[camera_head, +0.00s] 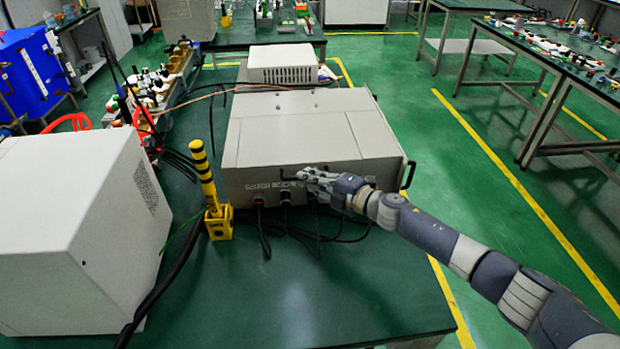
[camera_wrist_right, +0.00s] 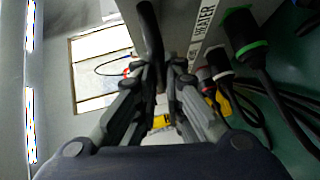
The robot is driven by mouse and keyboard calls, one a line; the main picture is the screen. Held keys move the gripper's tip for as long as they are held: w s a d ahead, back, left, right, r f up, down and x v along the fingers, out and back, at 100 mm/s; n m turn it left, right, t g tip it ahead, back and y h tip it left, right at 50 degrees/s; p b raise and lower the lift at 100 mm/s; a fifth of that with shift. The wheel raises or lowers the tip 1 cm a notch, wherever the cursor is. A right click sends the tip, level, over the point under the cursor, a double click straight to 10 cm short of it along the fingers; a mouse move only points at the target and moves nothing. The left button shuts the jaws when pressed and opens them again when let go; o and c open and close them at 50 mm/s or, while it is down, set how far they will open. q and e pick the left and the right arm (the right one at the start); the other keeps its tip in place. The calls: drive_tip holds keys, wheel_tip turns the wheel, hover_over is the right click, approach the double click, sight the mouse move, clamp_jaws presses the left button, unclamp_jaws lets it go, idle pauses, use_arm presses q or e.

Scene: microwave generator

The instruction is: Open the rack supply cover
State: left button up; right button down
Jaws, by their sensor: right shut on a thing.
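The rack supply (camera_head: 292,180) is a wide grey box on the green table, with labels and plugged cables along its front. Its flat cover (camera_head: 300,138) lies level on top and looks closed. My right gripper (camera_head: 304,175) comes in from the right and is at the front face. In the right wrist view, my gripper (camera_wrist_right: 157,76) is shut on a black bar handle (camera_wrist_right: 151,38) that runs between its fingers. The fingers partly hide the handle in the head view. A second black handle (camera_head: 408,175) shows at the right front corner. My left gripper is not in view.
A yellow-and-black striped post (camera_head: 203,175) stands left of the rack supply. A large white box (camera_head: 75,225) fills the left. A smaller white vented unit (camera_head: 282,65) stands behind. Black cables (camera_head: 318,232) hang below the front. The table's front middle is clear.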

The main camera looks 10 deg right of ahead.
drive_tip(key=shift+w+r, duration=0.1)
drive_tip(key=shift+r, duration=0.55)
drive_tip(key=r+p, duration=0.2)
drive_tip(key=r, duration=0.1)
drive_tip(key=r+p, duration=0.2)
drive_tip(key=p, duration=0.1)
drive_tip(key=r+p, duration=0.2)
drive_tip(key=r, duration=0.1)
drive_tip(key=shift+w+r+p, duration=0.3)
drive_tip(key=shift+w+r, duration=0.05)
drive_tip(key=shift+w, duration=0.05)
drive_tip(key=w+r+p, duration=0.4)
drive_tip(key=r, duration=0.4)
drive_tip(key=shift+p, duration=0.4)
drive_tip(key=shift+s, duration=0.1)
